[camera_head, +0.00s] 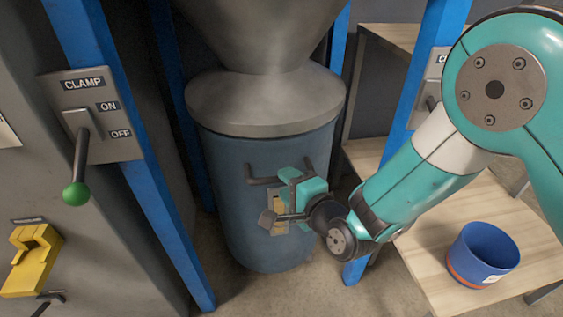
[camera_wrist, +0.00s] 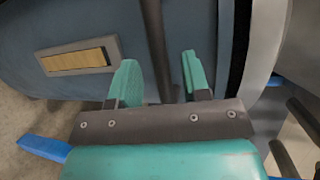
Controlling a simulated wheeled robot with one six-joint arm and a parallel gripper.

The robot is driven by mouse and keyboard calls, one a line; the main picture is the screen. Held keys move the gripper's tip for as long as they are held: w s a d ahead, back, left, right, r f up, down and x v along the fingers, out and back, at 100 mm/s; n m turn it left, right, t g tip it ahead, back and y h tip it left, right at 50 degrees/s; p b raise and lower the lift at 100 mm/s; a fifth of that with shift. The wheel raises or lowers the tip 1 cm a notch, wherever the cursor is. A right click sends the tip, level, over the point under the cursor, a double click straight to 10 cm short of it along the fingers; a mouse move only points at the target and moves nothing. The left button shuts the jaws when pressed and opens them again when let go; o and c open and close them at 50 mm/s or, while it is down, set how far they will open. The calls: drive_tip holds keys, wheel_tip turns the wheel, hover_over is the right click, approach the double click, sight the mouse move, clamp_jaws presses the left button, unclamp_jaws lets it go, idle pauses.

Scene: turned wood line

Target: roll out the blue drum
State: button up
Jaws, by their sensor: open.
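The blue drum (camera_head: 225,165) stands upright on the floor under a grey hopper, with a grey lid (camera_head: 265,105) between them. A dark bar handle (camera_head: 262,181) is on its front, and it also shows in the wrist view (camera_wrist: 155,40). My gripper (camera_head: 287,195) is at the front of the drum by this handle. In the wrist view my two teal fingers (camera_wrist: 158,78) are apart, and the handle bar runs between them. I cannot tell whether they touch it. A tan label plate (camera_wrist: 77,60) is on the drum wall.
Blue posts (camera_head: 165,220) flank the drum. A CLAMP lever with a green knob (camera_head: 76,193) hangs down at the left, with ON and OFF labels. A yellow part (camera_head: 30,262) sits below it. A wooden bench (camera_head: 435,245) with a blue bucket (camera_head: 484,250) is at the right.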

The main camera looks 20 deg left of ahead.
drive_tip(key=shift+x, duration=1.55)
clamp_jaws()
drive_tip(key=shift+f, duration=0.1)
